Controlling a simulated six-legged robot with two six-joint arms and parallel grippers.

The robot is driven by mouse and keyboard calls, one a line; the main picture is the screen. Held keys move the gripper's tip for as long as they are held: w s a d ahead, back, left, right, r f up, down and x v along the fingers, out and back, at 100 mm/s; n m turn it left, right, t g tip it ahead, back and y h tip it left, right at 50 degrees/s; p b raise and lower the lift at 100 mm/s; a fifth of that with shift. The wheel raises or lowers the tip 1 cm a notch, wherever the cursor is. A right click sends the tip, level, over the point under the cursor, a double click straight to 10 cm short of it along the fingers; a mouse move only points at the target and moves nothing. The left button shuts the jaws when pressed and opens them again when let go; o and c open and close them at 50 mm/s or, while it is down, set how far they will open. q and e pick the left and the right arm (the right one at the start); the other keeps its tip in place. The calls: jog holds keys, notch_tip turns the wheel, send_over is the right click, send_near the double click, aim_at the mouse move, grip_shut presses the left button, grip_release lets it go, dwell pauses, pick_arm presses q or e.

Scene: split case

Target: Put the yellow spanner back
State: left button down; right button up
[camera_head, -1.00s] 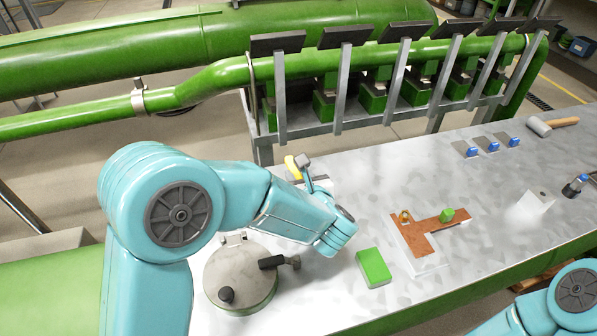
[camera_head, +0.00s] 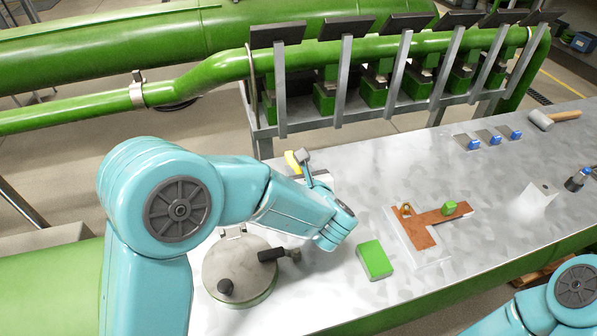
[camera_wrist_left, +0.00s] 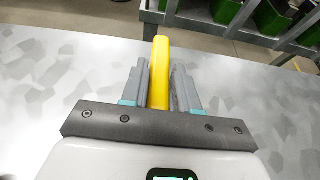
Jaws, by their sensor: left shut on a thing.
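The yellow spanner (camera_wrist_left: 159,72) is between the two grey fingers of my left gripper (camera_wrist_left: 160,88) in the left wrist view. The fingers are shut on it, and its yellow end points away from the wrist. In the head view a yellow piece of the spanner (camera_head: 292,162) shows beyond my left forearm, near the back edge of the bench. My left gripper (camera_head: 305,164) is partly hidden there behind my own wrist. My right gripper is out of view; only part of my right arm shows at the lower right.
A round grey lidded pot (camera_head: 240,272) with black knobs stands below my left arm. A green block (camera_head: 374,260) and a brown T-shaped piece (camera_head: 425,233) lie to the right. A mallet (camera_head: 553,119) and several blue-tipped pieces lie further right. A green pipe rack (camera_head: 400,60) stands behind the bench.

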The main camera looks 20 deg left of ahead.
pick_arm(q)
jog(key=shift+f, duration=0.15)
jog(key=shift+c, duration=1.4)
grip_release()
jog(key=shift+b+v, duration=0.4)
jog(key=shift+v, duration=2.6)
jog(key=shift+d, duration=0.1)
